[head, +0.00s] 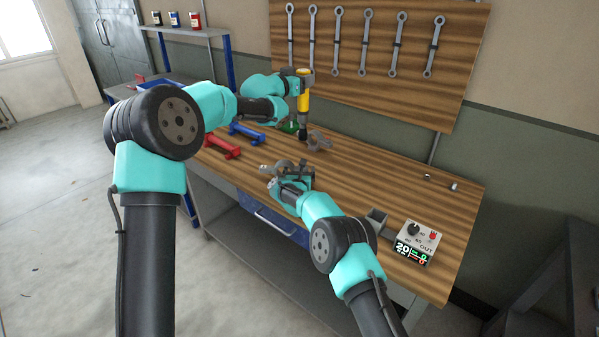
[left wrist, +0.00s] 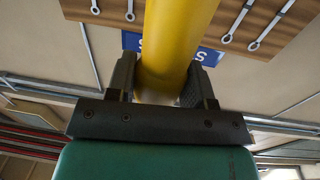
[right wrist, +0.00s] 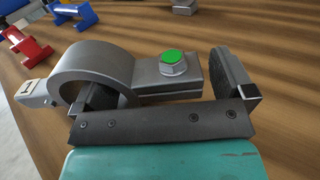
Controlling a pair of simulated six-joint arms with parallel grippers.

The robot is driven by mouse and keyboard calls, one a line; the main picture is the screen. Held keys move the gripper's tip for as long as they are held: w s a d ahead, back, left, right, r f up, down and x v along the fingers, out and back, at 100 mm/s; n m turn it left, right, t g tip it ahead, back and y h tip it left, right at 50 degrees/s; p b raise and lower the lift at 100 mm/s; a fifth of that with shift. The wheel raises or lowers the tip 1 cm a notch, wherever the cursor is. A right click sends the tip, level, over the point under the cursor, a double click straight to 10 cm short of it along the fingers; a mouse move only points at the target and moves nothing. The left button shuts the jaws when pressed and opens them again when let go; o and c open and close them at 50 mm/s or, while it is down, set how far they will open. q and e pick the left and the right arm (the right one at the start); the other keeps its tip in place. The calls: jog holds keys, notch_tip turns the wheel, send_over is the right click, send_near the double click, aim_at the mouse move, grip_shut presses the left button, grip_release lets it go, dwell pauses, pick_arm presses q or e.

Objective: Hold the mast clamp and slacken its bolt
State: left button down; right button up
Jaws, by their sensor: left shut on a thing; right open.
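The grey mast clamp (right wrist: 95,66) lies on the wooden bench, with a round ring and a split lug. A bolt with a green-topped hex head (right wrist: 173,62) stands on the lug. In the head view the clamp (head: 283,168) is partly hidden by my right gripper (head: 294,178). That gripper (right wrist: 167,88) is open, its fingers apart, one at the ring and one beyond the lug's end. My left gripper (head: 301,88) is shut on an upright yellow tool (head: 303,94) with a grey lower end above the bench. The yellow body (left wrist: 172,50) fills its jaws in the left wrist view.
Red (head: 222,146) and blue (head: 247,133) cradles sit at the bench's left. A grey notched block (head: 319,141) stands behind the clamp. Wrenches (head: 389,64) hang on the back board.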

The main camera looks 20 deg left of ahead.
pick_arm(q)
jog(key=shift+r, duration=0.1)
pick_arm(e)
jog(key=shift+w, duration=0.15)
jog(key=shift+c, duration=0.3)
jog(key=c, duration=1.4)
jog(key=shift+o, duration=0.2)
pick_arm(q)
jog(key=shift+f, duration=2.5)
